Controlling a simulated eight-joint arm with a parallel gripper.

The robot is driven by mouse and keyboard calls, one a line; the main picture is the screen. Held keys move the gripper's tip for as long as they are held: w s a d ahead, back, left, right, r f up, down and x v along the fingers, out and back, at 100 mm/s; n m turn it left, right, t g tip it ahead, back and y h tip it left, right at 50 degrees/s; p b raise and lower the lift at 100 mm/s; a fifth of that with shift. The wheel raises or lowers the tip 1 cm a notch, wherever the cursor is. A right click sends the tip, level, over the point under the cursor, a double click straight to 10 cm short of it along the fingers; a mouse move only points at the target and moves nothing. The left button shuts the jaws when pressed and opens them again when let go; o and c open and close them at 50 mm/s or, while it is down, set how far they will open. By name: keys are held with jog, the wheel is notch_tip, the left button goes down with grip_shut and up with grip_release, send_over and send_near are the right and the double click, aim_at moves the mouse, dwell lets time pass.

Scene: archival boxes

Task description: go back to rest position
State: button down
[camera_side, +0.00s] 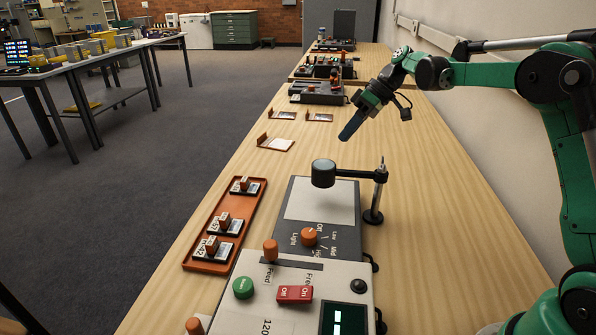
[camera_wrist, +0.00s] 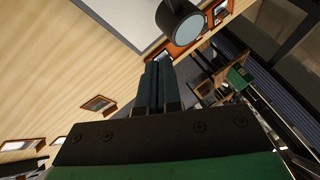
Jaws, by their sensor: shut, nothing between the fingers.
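My gripper (camera_side: 350,126) hangs over the wooden bench (camera_side: 440,190) in the side view, at the end of my green arm, tilted down to the left. Its dark fingers are together with nothing between them. In the wrist view the gripper (camera_wrist: 158,70) also shows its two fingers side by side, closed and empty. The fingers are apart from the things on the bench. A round lamp-like head on a stand (camera_side: 323,174) is nearer the side camera than the gripper, and its head (camera_wrist: 182,25) shows at the top of the wrist view.
A control box (camera_side: 245,318) with knobs and a red switch stands at the front, by a grey panel (camera_side: 310,203). An orange tray (camera_side: 205,265) with several small blocks lies to the left. Small orange-edged plates (camera_side: 276,144) lie left of the gripper. Bench right of the stand is clear.

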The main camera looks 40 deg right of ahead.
jog(key=s+a+m+t+h, duration=0.2)
jog(key=s+a+h, duration=0.1)
jog(key=s, duration=0.5)
jog(key=s+a+m+t+h, duration=0.2)
jog(key=s+a+h, duration=0.1)
jog(key=s+a, duration=0.3)
jog(key=shift+s+a+f+h, duration=0.25)
jog(key=shift+s+f+h, duration=0.2)
jog(key=shift+s, duration=0.8)
